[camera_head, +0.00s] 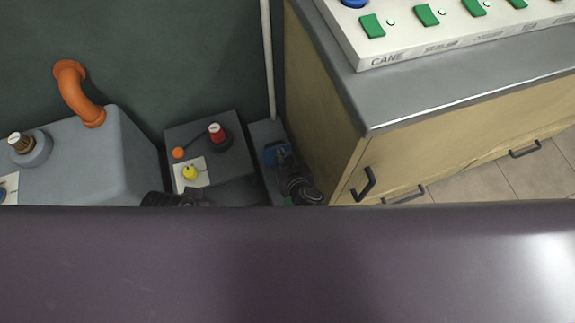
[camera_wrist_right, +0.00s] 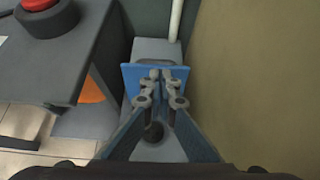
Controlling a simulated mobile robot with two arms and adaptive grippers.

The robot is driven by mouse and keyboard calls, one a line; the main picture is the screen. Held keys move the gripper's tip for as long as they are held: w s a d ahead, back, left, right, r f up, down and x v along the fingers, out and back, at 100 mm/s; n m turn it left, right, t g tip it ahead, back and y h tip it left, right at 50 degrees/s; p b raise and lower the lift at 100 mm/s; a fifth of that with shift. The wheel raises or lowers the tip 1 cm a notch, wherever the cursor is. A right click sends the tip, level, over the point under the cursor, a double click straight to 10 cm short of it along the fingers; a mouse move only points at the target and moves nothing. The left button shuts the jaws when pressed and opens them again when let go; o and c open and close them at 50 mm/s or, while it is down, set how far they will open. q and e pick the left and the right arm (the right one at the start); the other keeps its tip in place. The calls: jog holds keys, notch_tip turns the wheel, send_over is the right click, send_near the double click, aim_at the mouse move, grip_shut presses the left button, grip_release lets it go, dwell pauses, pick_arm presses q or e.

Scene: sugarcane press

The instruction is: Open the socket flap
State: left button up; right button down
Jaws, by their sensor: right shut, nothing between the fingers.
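A blue flap-like plate (camera_wrist_right: 133,77) stands on a narrow grey box (camera_wrist_right: 150,48) in the right wrist view. In the head view the blue piece (camera_head: 269,155) shows small at the box's near part. My right gripper (camera_head: 284,154) is shut and empty, its fingertips (camera_wrist_right: 167,75) in front of the blue plate and overlapping it in view. I cannot tell whether they touch it. A round dark hole (camera_wrist_right: 153,132) shows below the fingers. A dark piece of my left gripper (camera_head: 175,199) peeks over the purple edge; its fingers are not clear.
A wooden cabinet (camera_head: 325,120) with a grey top stands close on the right. A dark box with a red button (camera_head: 217,132) and yellow knob (camera_head: 190,172) is on the left. A pale pole (camera_head: 268,60) rises behind the narrow box.

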jog(key=v, duration=1.1)
jog(key=shift+s+a+f, duration=0.1)
jog(key=shift+f, duration=0.05)
